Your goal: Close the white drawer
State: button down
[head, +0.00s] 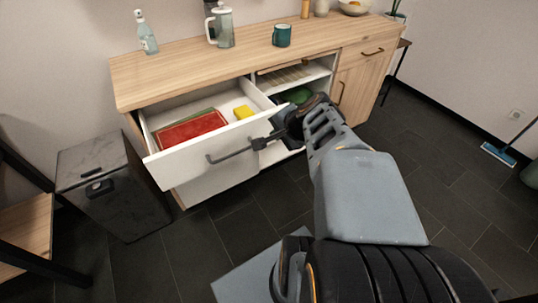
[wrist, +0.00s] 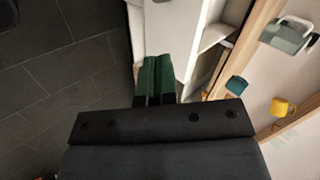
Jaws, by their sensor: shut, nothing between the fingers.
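The white drawer (head: 179,162) is pulled out from the left part of the wooden sideboard. A dark bar handle (head: 230,155) runs along its front. Inside lie a red book-like item (head: 193,129) and a yellow block (head: 243,112). My gripper (head: 262,143) is shut and empty, at the right end of the drawer front by the handle. I cannot tell whether it touches them. In the wrist view my shut green fingers (wrist: 158,62) point at white furniture surfaces, with the dark floor to their left.
The sideboard top (head: 190,62) holds a spray bottle (head: 146,33), a glass press (head: 221,26) and a green mug (head: 282,35). An open shelf compartment lies right of the drawer. A dark bin (head: 112,190) stands to the left. Tiled floor before the sideboard is clear.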

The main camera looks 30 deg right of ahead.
jog(key=d+f+m+b, duration=0.2)
jog(key=d+f+b, duration=0.1)
jog(key=f, duration=0.2)
jog(key=b, duration=0.5)
send_near(265, 135)
jog(key=s+f+x, duration=0.1)
jog(key=x, duration=0.4)
jog(key=shift+w+a+m+t+h, duration=0.25)
jog(key=shift+w+m+t+h, duration=0.15)
jog(key=shift+w, duration=0.5)
